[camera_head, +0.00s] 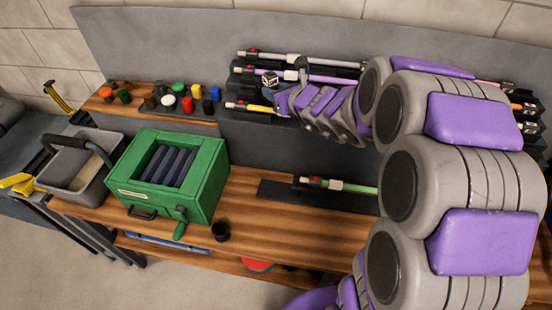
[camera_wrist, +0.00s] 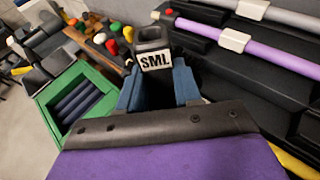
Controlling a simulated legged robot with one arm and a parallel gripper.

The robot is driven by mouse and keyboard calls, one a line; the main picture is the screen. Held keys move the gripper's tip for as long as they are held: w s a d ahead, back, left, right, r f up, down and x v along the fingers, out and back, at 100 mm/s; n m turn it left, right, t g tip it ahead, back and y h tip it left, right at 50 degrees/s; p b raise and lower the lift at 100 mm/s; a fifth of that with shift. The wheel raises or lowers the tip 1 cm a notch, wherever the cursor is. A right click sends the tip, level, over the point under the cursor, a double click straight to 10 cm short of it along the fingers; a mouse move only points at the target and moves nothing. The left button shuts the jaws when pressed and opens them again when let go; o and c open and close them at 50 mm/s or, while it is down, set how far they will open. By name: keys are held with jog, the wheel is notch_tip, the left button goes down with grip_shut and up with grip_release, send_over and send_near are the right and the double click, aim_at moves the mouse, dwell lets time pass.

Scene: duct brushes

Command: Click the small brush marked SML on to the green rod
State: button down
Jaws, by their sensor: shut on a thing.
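The small brush shows in the wrist view as a black socket (camera_wrist: 155,38) with a white SML label, its open top facing up. My gripper (camera_wrist: 158,88) is shut on it, with a blue finger at each side. Its bristles cannot be made out. In the head view the brush is a small dark block (camera_head: 269,77) in front of the upper rods. The green rod (camera_head: 362,188) lies level in a black holder on the bench, lower right of the brush and apart from it. It has a red mark and a pale collar at its left end; my arm hides its right part.
A purple rod (camera_head: 330,77), a grey rod (camera_head: 315,58) and a yellow rod (camera_head: 258,108) lie on the rack behind. Several coloured caps (camera_head: 179,89) sit on a shelf.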

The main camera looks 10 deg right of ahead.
jog(key=a, duration=0.1)
jog(key=a+n+y, duration=0.1)
jog(key=shift+w+a+r+g, duration=0.1)
jog(key=shift+a+r+g, duration=0.2)
jog(key=shift+g, duration=0.1)
jog(key=s+a+n+g+y, duration=0.3)
jog(key=a+n+g, duration=0.9)
jog(key=a+n, duration=0.15)
jog(key=s+f+n+g+h, duration=0.3)
jog(key=f+n+h, duration=0.25)
jog(key=n, duration=0.85)
jog(key=d+f+n, duration=0.8)
jog(key=f, duration=0.3)
jog(key=s+d+f+n+t, duration=0.1)
jog(key=d+f+n, duration=0.7)
jog(key=f, duration=0.3)
jog(key=shift+s+d+f+b, duration=0.2)
jog(key=shift+d+f+b, duration=0.1)
jog(key=shift+d, duration=0.45)
